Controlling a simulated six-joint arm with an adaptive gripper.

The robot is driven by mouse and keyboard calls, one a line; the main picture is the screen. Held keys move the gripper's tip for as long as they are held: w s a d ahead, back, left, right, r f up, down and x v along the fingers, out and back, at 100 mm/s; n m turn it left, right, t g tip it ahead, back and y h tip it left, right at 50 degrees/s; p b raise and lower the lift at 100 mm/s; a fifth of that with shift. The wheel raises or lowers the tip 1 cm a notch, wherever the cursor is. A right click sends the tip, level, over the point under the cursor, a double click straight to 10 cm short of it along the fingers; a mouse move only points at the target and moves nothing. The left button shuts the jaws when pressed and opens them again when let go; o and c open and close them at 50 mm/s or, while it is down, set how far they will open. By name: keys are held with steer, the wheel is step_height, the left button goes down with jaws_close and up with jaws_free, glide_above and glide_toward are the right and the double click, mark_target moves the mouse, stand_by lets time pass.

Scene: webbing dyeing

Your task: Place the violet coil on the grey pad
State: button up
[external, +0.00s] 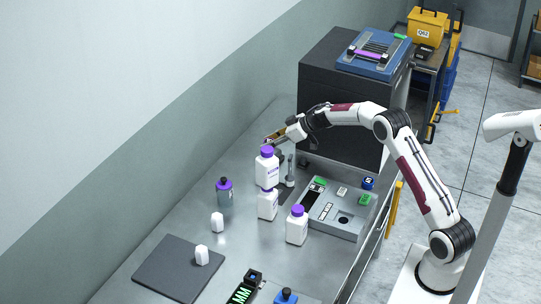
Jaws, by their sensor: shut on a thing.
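My gripper (272,140) is over the back part of the metal bench. It is shut on a white bottle with a violet cap (266,168), at the cap end. The bottle is upright and looks raised, overlapping another violet-capped bottle (267,205) in the picture. I cannot make out a separate violet coil; a violet strip (368,54) shows on the blue device on the black cabinet. The dark grey pad (165,270) lies flat at the front left of the bench, with a small white piece (202,255) on it.
A grey panel unit (345,222) is at right, the black cabinet (330,85) behind.

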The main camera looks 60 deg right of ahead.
steer(key=shift+f, duration=1.85)
steer(key=shift+f, duration=0.15)
steer(key=o, duration=1.1)
steer(key=shift+s+d+r, duration=0.1)
steer(key=shift+s+r, duration=0.2)
steer(key=shift+r, duration=0.1)
steer(key=shift+v, duration=5.65)
